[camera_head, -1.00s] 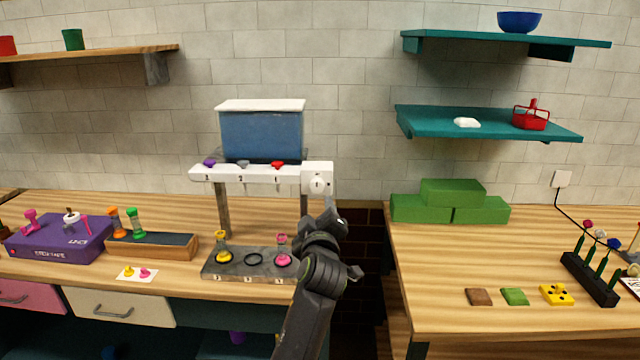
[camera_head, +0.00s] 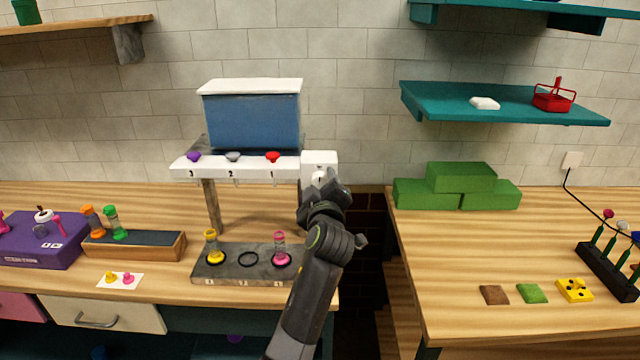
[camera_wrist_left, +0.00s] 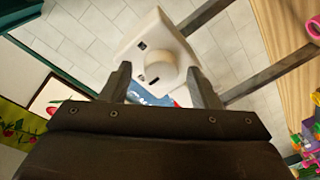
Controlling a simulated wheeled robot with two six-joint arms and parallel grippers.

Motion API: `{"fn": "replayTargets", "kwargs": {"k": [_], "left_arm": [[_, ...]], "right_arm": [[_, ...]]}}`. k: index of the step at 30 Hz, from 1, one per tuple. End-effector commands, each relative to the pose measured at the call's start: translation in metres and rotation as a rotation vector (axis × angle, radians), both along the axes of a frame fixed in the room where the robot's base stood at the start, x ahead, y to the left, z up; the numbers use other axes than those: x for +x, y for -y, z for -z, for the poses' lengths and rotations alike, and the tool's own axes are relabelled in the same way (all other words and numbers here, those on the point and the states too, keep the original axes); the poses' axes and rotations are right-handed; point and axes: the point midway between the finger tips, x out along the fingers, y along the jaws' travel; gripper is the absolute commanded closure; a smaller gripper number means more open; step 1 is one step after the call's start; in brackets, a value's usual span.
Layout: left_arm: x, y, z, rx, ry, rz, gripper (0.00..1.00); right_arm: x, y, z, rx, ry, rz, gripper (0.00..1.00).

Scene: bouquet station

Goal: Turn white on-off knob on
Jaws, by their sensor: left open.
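The white on-off knob is on the white box (camera_head: 320,158) at the right end of the dispenser's shelf. In the head view my left gripper (camera_head: 322,182) covers most of the knob. In the left wrist view the round white knob (camera_wrist_left: 160,74) sits on the white box face (camera_wrist_left: 143,38), with small dark marks beside it. My left gripper (camera_wrist_left: 160,85) is open, with one finger on each side of the knob. I cannot tell whether the fingers touch it. My right gripper is not in view.
A blue tank (camera_head: 252,122) stands on the dispenser, above purple, grey and red knobs. Below, a grey tray (camera_head: 222,272) holds a yellow and a pink vase. Green blocks (camera_head: 460,178) lie on the right table (camera_head: 450,260). A dark gap separates the two tables.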

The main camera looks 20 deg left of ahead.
Motion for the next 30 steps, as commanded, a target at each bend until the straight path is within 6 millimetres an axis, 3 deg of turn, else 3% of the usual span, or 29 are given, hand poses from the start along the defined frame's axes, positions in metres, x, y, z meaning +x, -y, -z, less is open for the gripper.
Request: {"fn": "replayTargets", "kwargs": {"k": [3, 13, 23, 30], "left_arm": [[0.000, 0.000, 0.000, 0.000, 0.000, 0.000, 0.48], [0.000, 0.000, 0.000, 0.000, 0.000, 0.000, 0.90], [0.000, 0.000, 0.001, 0.047, -0.014, 0.000, 0.90], [0.000, 0.000, 0.002, 0.193, -0.056, 0.000, 0.90]], "right_arm": [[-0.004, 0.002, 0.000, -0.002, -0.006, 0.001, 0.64], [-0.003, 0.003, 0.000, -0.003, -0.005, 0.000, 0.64], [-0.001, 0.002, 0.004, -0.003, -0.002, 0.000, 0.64], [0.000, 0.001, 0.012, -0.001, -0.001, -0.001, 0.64]]}}
